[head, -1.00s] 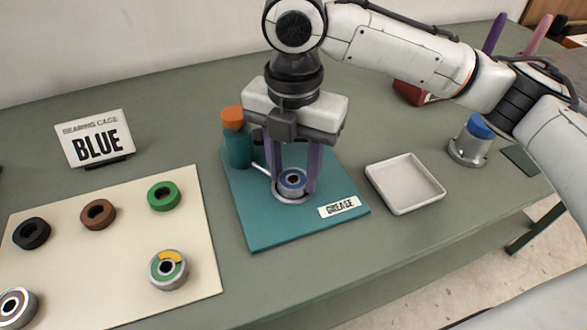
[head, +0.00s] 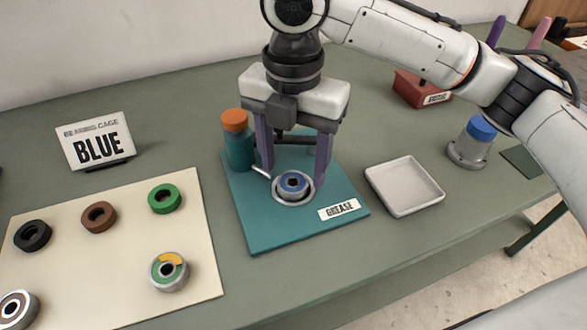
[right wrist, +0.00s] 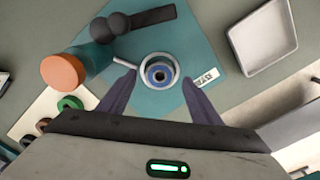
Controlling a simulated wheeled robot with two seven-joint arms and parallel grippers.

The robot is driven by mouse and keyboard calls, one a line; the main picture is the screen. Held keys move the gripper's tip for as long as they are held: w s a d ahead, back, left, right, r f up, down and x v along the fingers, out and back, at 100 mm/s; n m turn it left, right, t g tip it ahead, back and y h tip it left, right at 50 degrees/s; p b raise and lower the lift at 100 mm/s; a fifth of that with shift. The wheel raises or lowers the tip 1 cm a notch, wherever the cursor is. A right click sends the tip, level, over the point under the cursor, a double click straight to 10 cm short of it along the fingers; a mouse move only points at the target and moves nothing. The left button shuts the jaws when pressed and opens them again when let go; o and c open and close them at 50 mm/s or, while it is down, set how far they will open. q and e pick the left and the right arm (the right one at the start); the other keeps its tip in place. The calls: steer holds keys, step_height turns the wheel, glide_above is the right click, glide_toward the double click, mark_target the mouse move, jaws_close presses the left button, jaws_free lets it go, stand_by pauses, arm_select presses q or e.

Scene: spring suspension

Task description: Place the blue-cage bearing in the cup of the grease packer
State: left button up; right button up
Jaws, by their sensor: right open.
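The blue-cage bearing (head: 292,184) sits in the round cup (head: 293,202) of the teal grease packer (head: 270,233). It looks level there, with its blue ring facing up. My right gripper (head: 292,180) is open, its two purple fingers apart on either side of the bearing and not touching it. The right wrist view shows the bearing (right wrist: 159,74) in the cup, beyond the spread fingertips (right wrist: 160,85). My left gripper is not in view.
A teal bottle with an orange cap (head: 236,140) stands on the packer's back left. A cream mat (head: 120,270) with several rings and bearings lies left, below a BLUE sign (head: 97,141). An empty white tray (head: 404,185) and a blue-topped metal part (head: 473,143) stand right.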

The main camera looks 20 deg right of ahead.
mark_target(294, 181)
step_height(294, 181, up, 10)
steer(key=p, duration=0.1)
steer(key=shift+f, duration=0.2)
stand_by(0.7)
